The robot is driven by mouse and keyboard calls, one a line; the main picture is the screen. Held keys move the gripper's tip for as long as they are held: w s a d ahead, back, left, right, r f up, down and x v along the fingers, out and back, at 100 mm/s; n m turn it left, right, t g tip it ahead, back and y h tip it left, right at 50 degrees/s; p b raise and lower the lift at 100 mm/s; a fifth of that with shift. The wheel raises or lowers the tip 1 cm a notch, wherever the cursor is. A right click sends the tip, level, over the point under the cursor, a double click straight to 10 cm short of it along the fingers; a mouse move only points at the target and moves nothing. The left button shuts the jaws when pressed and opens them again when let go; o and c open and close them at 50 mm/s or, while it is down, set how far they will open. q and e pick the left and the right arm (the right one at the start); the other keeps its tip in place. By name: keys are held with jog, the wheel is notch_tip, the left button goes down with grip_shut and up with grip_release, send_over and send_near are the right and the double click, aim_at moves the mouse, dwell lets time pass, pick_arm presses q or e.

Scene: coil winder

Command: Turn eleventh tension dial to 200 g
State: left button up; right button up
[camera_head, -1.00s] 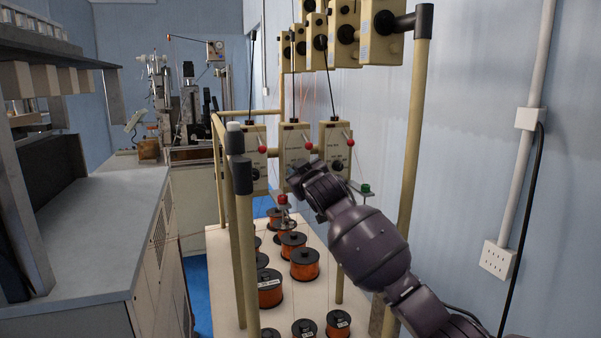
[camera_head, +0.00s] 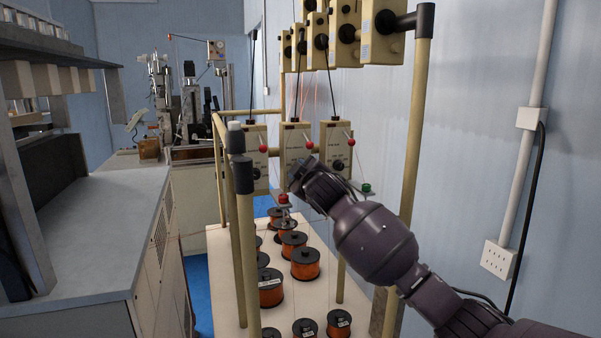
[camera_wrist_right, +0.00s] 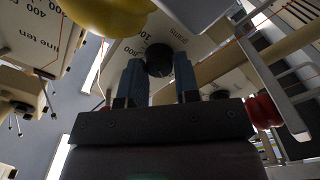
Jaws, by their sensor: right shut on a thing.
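In the head view, three cream tension boxes hang in the lower row. My right gripper (camera_head: 298,176) is at the lower front of the middle box (camera_head: 296,142), hiding its dial. In the right wrist view, the black dial knob (camera_wrist_right: 159,61) sits between my two blue-grey fingers (camera_wrist_right: 160,80), which are shut on it. The cream dial face (camera_wrist_right: 195,18) shows printed numbers and "grams"; the knob's exact setting cannot be read. My left gripper is not in view.
The right-hand box (camera_head: 336,142) stands close beside my gripper, with a green knob (camera_head: 366,188) near my wrist. Cream frame posts (camera_head: 412,140) flank the arm. Orange wire spools (camera_head: 305,264) stand on the white base below. More boxes (camera_head: 344,30) hang above.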

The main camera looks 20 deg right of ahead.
jog(key=shift+f, duration=0.1)
jog(key=o, duration=0.9)
jog(key=s+b, duration=0.2)
jog(key=s, duration=0.8)
jog(key=shift+s+d, duration=0.2)
jog(key=shift+s, duration=0.2)
